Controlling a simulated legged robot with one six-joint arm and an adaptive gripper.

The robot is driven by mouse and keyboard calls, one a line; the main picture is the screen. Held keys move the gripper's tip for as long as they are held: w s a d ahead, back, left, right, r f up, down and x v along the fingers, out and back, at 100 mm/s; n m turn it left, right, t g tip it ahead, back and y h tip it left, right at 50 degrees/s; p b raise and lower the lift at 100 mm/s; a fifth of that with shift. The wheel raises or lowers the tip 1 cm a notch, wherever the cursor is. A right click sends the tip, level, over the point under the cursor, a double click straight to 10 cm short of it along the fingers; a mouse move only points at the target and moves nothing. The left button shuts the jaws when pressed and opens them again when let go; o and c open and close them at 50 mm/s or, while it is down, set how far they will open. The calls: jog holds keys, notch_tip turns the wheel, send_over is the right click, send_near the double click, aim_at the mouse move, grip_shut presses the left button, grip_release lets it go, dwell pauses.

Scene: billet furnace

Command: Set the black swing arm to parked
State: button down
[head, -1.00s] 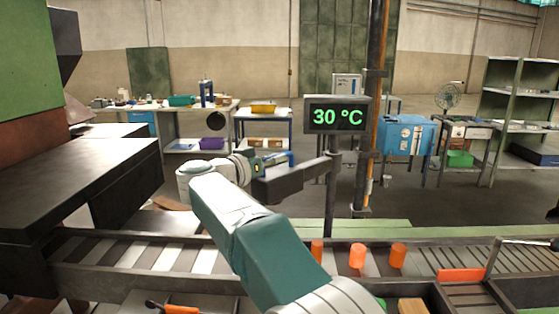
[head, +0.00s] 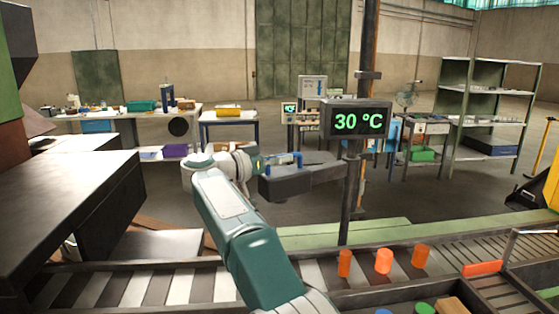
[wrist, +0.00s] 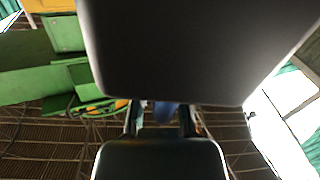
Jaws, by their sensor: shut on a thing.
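The black swing arm (head: 310,178) reaches left from the post under the temperature display in the head view. It has a thick block at its free end. A blue handle (head: 292,157) stands on top of it. My gripper (head: 264,161) is at this handle, on its left side, and is shut on it. In the wrist view a blue piece of the handle (wrist: 165,112) shows between my two fingers (wrist: 161,120). A large dark block, seemingly the swing arm (wrist: 190,50), fills the upper middle there. The fingertips are small and partly hidden in the head view.
The display (head: 357,121) reads 30 °C on its post. Below runs a roller conveyor (head: 180,286) with orange billets (head: 383,261). A dark furnace ledge (head: 70,190) is at left. Workbenches and shelves (head: 490,110) stand behind, with open floor between.

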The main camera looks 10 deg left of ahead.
jog(key=shift+r, duration=0.15)
jog(key=c, duration=0.7)
grip_release()
jog(key=shift+o, duration=0.2)
jog(key=v, duration=1.2)
jog(key=shift+a, duration=0.15)
jog(key=shift+w, duration=0.1)
